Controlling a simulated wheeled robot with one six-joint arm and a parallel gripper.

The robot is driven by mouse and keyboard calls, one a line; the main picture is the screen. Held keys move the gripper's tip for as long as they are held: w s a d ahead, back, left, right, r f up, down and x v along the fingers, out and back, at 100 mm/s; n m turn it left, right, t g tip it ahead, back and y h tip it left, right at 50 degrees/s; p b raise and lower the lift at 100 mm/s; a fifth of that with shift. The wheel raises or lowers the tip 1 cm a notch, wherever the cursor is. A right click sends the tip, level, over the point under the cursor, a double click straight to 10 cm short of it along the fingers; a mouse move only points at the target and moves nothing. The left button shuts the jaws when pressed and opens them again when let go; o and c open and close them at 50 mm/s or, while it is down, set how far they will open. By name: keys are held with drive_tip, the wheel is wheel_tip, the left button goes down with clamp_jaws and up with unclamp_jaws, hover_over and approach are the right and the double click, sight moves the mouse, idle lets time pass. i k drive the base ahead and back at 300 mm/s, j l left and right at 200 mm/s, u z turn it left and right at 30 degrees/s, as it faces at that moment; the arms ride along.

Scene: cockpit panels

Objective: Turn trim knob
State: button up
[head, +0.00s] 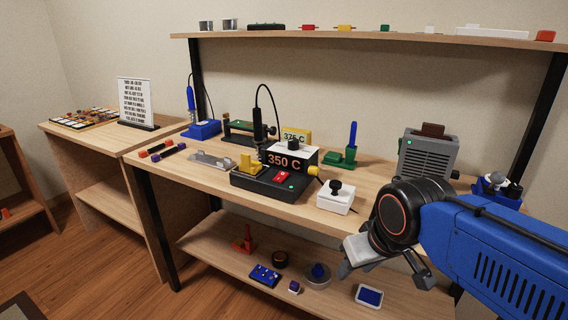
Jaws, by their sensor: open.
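A white box with a black knob (335,186) on top stands near the front edge of the workbench, right of the black station. It looks like the trim knob, but no label can be read. The station reads "350 C" and has a small dark knob (293,145) on its top. My gripper (386,276) is open and empty. It is in front of the bench edge, right of and lower than the white box, apart from it. Nothing hides the black knob.
The black station (268,184) with a red switch is left of the white box. A grey machine (425,155) and a blue holder (495,190) stand at the right, near my arm. The lower shelf (215,245) holds several small items.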

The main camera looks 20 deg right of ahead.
sight(312, 169)
drive_tip(key=k+l+z, duration=0.2)
drive_tip(key=z, duration=0.25)
drive_tip(key=k+l+z, duration=0.15)
drive_tip(key=l+z, duration=0.3)
drive_tip(key=k+l+z, duration=0.15)
drive_tip(key=l+z, duration=0.15)
drive_tip(key=z, duration=0.15)
